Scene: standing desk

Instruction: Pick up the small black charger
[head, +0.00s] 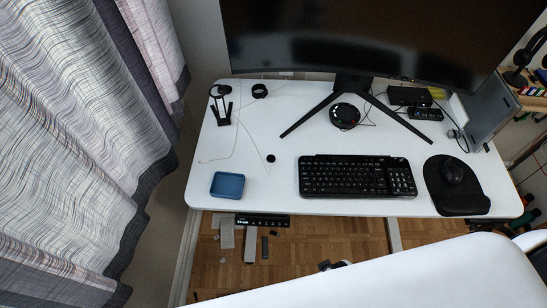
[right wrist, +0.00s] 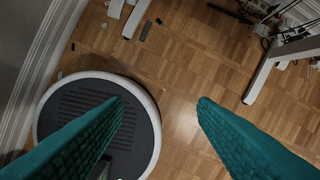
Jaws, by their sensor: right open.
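A small round black disc (head: 270,158), which looks like the small black charger, lies on the left part of the white desk in the head view. A thin pale cable runs to it from the back. It sits between the blue tray and the keyboard. My right gripper (right wrist: 160,101) shows in the right wrist view with its two teal fingers wide apart. The charger is not in that view. I cannot make out my left gripper in the head view.
Desk surface around the disc is clear. Curtains (head: 70,130) hang at left.

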